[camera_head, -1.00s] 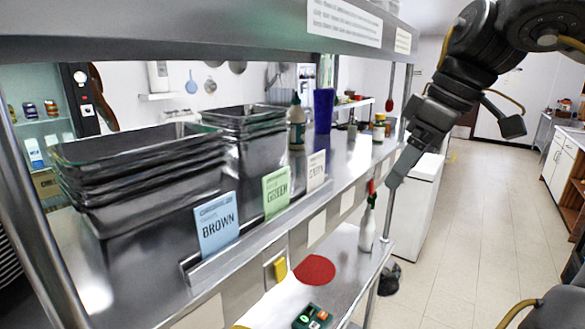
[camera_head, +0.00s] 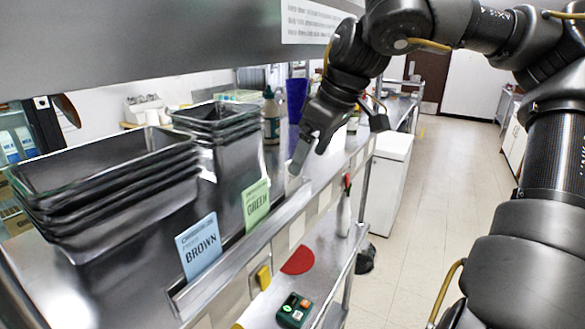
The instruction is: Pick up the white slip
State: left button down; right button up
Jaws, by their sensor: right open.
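The white slip (camera_head: 293,183) stands in the card rail on the shelf's front edge, right of the green card (camera_head: 256,204). It is mostly hidden behind my right gripper, with only a pale part showing. My right gripper (camera_head: 303,160) is open, its fingers pointing down at the slip's place. I cannot tell whether the fingers are around the slip or only in front of it. My left gripper is not in view.
A blue card (camera_head: 199,246) stands left of the green one. Stacked dark bins (camera_head: 110,190) fill the shelf behind. A spray bottle (camera_head: 344,210) and a green button box (camera_head: 294,310) are on the lower shelf.

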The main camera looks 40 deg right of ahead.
aim_at(296, 191)
jog(key=w+f+p, duration=0.1)
jog(key=f, duration=0.1)
jog(key=w+a+f+p, duration=0.1)
jog(key=w, duration=0.1)
jog(key=shift+f+p, duration=0.3)
jog(key=shift+f, duration=0.1)
jog(key=shift+w+d+f, duration=0.1)
jog(key=shift+w+f, duration=0.05)
jog(key=shift+f, duration=0.3)
jog(key=shift+c, duration=1.2)
jog(key=c, duration=1)
